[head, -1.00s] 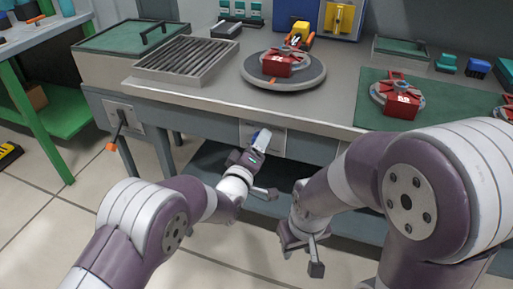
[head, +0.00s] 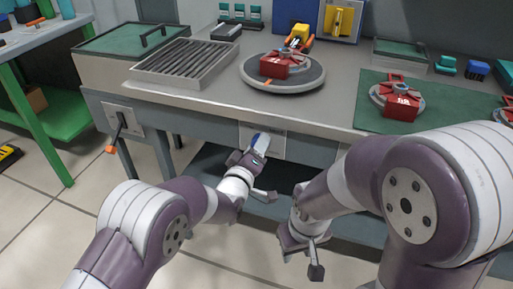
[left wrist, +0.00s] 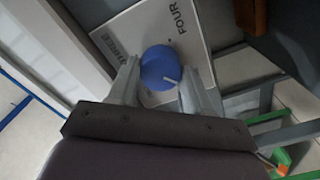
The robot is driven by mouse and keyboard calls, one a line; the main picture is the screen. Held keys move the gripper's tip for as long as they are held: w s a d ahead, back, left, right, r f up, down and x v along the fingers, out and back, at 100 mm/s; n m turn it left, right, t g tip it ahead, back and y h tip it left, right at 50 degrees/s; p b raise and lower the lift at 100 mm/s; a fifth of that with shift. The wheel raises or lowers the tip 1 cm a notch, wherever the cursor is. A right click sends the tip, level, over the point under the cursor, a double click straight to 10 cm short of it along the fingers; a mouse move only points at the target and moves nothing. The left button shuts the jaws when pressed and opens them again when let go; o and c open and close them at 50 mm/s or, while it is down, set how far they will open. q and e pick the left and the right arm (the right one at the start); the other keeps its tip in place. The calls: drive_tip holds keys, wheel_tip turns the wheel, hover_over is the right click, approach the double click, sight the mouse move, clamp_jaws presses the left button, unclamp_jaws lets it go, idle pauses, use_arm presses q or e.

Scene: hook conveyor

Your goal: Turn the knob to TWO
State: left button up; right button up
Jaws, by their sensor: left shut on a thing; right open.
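The blue knob (left wrist: 158,66) sits on a pale label plate (left wrist: 128,29) on the front of the bench. In the left wrist view it is between the two fingers of my left gripper (left wrist: 160,88), which is shut on it. A white pointer mark on the knob points to the lower right in that view. The word FOUR is readable on the plate; another word is partly hidden, and TWO is not visible. In the head view the plate (head: 275,146) is partly covered by my left gripper (head: 257,146). My right gripper (head: 302,258) is open and empty, low in front of the bench.
The workbench top holds a roller rack (head: 175,62), a round turntable (head: 300,82) with a red part (head: 274,66), and a green mat (head: 375,112) with another red part (head: 401,104). An orange-tipped lever (head: 116,133) hangs at the left front. Floor is open at the lower left.

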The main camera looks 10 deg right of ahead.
use_arm(q)
drive_tip(key=shift+s+d+m+b, duration=0.1)
drive_tip(key=shift+m+b, duration=0.4)
drive_tip(key=shift+m, duration=3.6)
drive_tip(key=shift+s+d+m+b, duration=0.1)
drive_tip(key=shift+m+b, duration=0.4)
drive_tip(key=shift+m, duration=3.6)
drive_tip(key=o, duration=1)
drive_tip(key=shift+o, duration=0.2)
